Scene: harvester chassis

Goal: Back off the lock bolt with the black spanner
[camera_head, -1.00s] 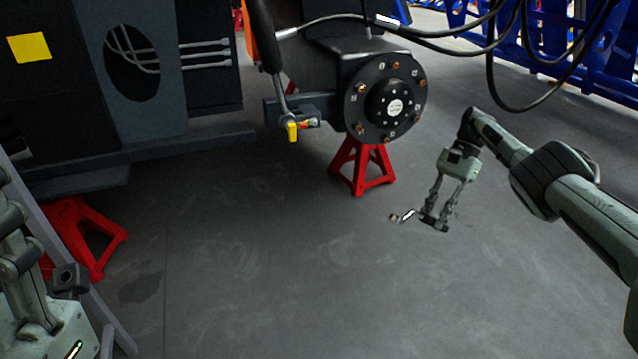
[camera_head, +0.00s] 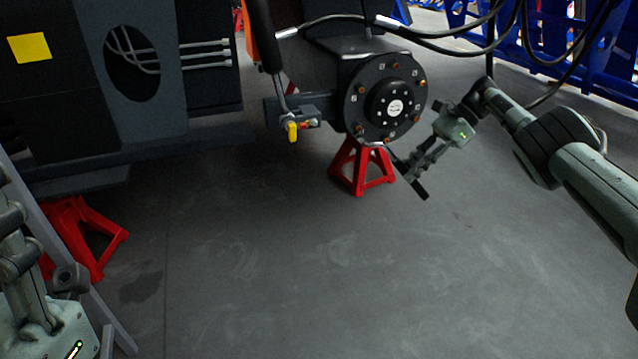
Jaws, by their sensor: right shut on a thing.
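My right gripper (camera_head: 408,172) is just below and right of the round black hub (camera_head: 376,97). It is shut on the black spanner (camera_head: 420,188), whose dark handle sticks out below the fingers. The spanner's head end points up and left at the hub's lower edge, with a small shiny part there; whether it touches a bolt is too small to tell. Several coppery bolts, one a lower-left bolt (camera_head: 360,130), ring the hub face; I cannot tell which is the lock bolt. My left gripper (camera_head: 62,322) seems to be at the bottom left, cut off, its fingers unclear.
A red stand (camera_head: 362,168) is under the hub, close to the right gripper. A yellow-tipped fitting (camera_head: 293,131) is left of the hub. Black hoses (camera_head: 440,46) hang above. Another red stand (camera_head: 90,235) is at left. The floor in front is clear.

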